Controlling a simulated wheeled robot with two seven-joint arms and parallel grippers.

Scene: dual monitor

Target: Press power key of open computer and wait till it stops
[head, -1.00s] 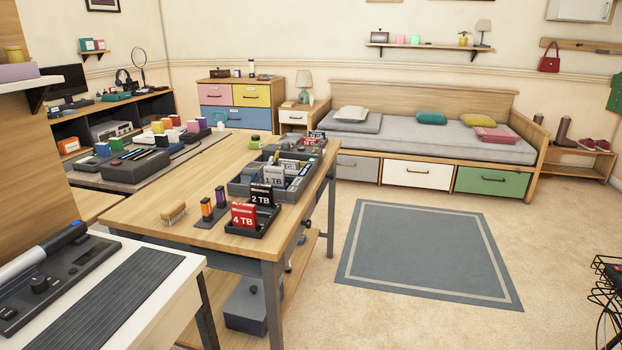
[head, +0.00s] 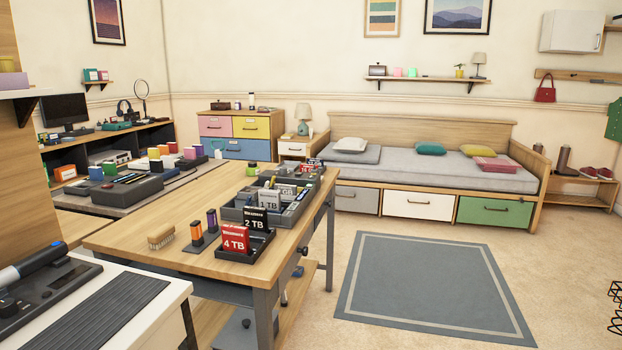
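A dark monitor (head: 64,112) stands on the shelf unit at the far left, and its screen looks dark. Only one monitor is plainly visible. I cannot make out an open computer or a power key in this view. A workbench (head: 130,237) in front carries drives labelled 4 TB (head: 234,240) and 2 TB (head: 256,222) in dark trays. Neither of my grippers shows in the head view.
A white desk (head: 150,323) with a dark device (head: 50,285) and a ribbed mat is at the near left. A grey rug (head: 425,285) lies on open floor at the right. A daybed (head: 410,170) stands along the back wall.

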